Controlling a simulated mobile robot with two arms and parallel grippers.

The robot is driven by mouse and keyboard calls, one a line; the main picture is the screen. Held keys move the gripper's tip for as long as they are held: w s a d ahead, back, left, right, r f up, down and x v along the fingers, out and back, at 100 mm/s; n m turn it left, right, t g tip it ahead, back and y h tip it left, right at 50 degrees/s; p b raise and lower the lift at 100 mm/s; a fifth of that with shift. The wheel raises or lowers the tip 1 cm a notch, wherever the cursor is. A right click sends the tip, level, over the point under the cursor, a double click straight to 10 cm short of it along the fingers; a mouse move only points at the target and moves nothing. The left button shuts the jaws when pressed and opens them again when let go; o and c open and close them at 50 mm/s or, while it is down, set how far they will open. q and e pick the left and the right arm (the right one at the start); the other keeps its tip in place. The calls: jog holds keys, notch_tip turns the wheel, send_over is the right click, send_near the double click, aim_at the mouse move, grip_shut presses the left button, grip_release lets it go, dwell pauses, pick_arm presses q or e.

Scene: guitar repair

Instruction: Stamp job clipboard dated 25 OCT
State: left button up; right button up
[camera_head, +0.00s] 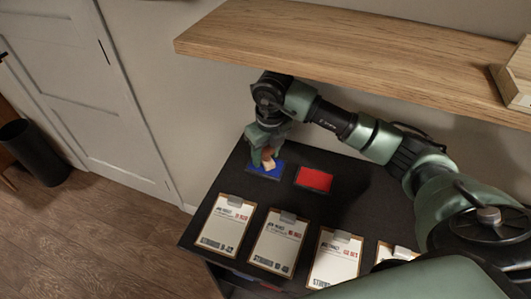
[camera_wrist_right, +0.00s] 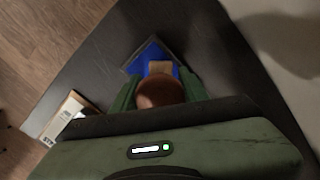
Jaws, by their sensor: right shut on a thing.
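My right gripper (camera_head: 266,150) is shut on a stamp (camera_head: 268,161) with a rounded brown handle and a pale wooden block. The stamp (camera_wrist_right: 160,92) is over the blue ink pad (camera_head: 257,172); I cannot tell whether it touches. The blue pad also shows in the right wrist view (camera_wrist_right: 150,52). Clipboards with white sheets lie in a row along the front of the black table: one at left (camera_head: 228,222), one beside it (camera_head: 277,243), a third (camera_head: 336,259), and one partly hidden by my arm (camera_head: 385,252). My left gripper is not in view.
A red ink pad (camera_head: 314,178) lies right of the blue one on the black table (camera_head: 212,190). A wooden shelf (camera_head: 330,55) hangs above the table's back, close over my right arm. A dark bin (camera_head: 32,152) stands on the floor at left.

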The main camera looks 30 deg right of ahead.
jog(key=shift+r+p, duration=1.75)
jog(key=shift+r, duration=1.45)
jog(key=shift+w+r, duration=0.1)
